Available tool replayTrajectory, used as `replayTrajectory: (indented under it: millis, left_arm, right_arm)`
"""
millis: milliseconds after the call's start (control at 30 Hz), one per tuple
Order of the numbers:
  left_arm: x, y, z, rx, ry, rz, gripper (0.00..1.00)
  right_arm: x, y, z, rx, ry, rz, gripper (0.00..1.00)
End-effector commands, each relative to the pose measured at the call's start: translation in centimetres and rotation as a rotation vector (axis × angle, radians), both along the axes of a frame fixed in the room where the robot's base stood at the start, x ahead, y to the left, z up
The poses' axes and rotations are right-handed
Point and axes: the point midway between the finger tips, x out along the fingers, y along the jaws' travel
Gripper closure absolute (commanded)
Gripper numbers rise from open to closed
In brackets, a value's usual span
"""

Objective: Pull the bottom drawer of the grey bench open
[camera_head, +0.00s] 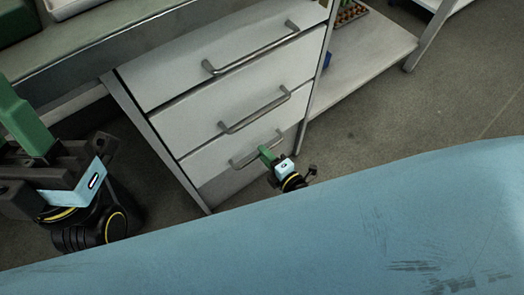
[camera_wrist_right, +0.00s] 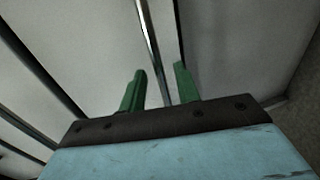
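The grey bench (camera_head: 142,142) has a stack of three pale drawers with bar handles. The bottom drawer (camera_head: 215,167) looks flush with the ones above. Its bar handle (camera_head: 236,164) is partly covered by my right gripper (camera_head: 264,152). In the right wrist view, the two green fingers of my right gripper (camera_wrist_right: 160,78) stand apart, with the handle bar (camera_wrist_right: 150,40) running between them; I see a gap beside the bar, and cannot tell whether either finger touches it. My left gripper (camera_head: 22,112) is at the left edge, away from the drawers, with only one green finger clear.
The middle drawer handle (camera_head: 255,110) and top drawer handle (camera_head: 250,50) stick out above. A low shelf (camera_head: 365,52) lies right of the drawers. A green bin (camera_head: 15,22) sits on the bench top. The floor (camera_head: 385,110) to the right is clear.

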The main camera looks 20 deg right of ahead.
Motion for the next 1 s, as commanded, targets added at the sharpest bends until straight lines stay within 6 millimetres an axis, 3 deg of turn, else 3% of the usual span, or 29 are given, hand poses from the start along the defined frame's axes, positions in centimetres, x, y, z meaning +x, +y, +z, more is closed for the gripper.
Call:
replayTrajectory:
  millis: [400,667,1000]
  left_arm:
    - [-0.56,0.15,-0.09,-0.012,-0.038,-0.001,0.64]
    - [-0.56,0.14,-0.10,-0.011,-0.037,-0.001,0.64]
    - [-0.55,0.13,-0.08,-0.011,-0.036,-0.001,0.64]
  right_arm:
    - [0.24,0.21,-0.10,0.001,0.000,-0.001,0.68]
    - [0.22,0.20,-0.12,0.001,0.000,-0.001,1.00]
    - [0.28,0.14,-0.12,0.001,0.000,-0.001,1.00]
